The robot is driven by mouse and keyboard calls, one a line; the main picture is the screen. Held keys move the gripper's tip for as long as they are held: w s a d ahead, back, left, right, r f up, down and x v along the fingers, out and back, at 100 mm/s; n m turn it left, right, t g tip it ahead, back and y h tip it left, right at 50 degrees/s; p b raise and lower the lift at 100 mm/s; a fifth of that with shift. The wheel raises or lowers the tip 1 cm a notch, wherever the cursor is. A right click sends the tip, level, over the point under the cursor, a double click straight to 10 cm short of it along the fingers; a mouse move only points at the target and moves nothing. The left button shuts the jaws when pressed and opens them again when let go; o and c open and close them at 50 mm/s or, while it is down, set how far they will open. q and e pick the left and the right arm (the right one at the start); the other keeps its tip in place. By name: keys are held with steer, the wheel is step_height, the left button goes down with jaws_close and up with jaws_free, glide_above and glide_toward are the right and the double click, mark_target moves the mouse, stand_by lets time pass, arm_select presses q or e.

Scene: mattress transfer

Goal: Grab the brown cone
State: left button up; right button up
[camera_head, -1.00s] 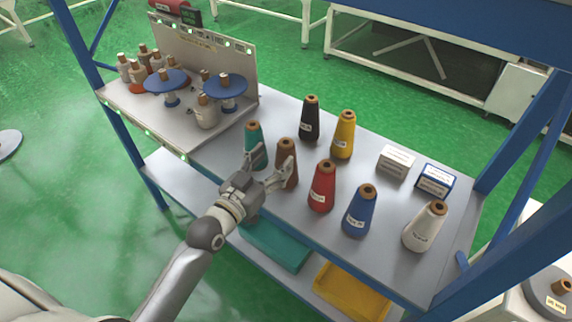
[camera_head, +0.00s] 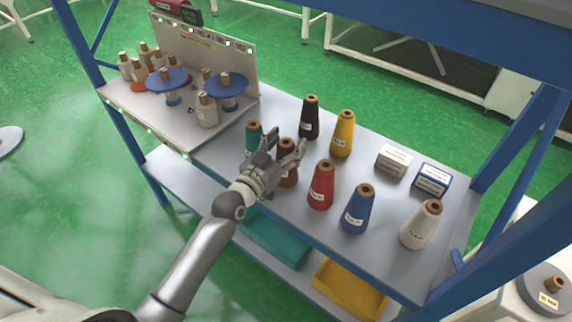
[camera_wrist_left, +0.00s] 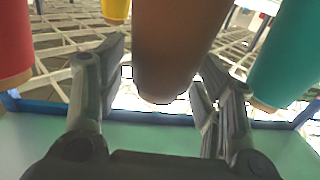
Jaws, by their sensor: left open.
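The brown cone (camera_head: 288,172) stands on the grey table between the teal cone (camera_head: 253,135) and the red cone (camera_head: 321,184). My left gripper (camera_head: 287,146) is open, with its fingers spread on either side of the brown cone and partly hiding it in the head view. In the left wrist view the brown cone (camera_wrist_left: 180,45) fills the middle, between the two spread fingertips (camera_wrist_left: 160,85). The teal cone (camera_wrist_left: 285,60) is at the right edge there, and the red one (camera_wrist_left: 14,45) at the left. My right gripper is not in view.
Black (camera_head: 309,118), yellow (camera_head: 343,135), blue (camera_head: 358,209) and white (camera_head: 422,225) cones stand nearby. Two small boxes, one white (camera_head: 394,159) and one blue-edged (camera_head: 432,179), sit at the right. A rack (camera_head: 150,112) with spools stands at the left.

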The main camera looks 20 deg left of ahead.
arm_select(q)
jaws_close()
steer(key=shift+r, duration=0.15)
stand_by(0.4)
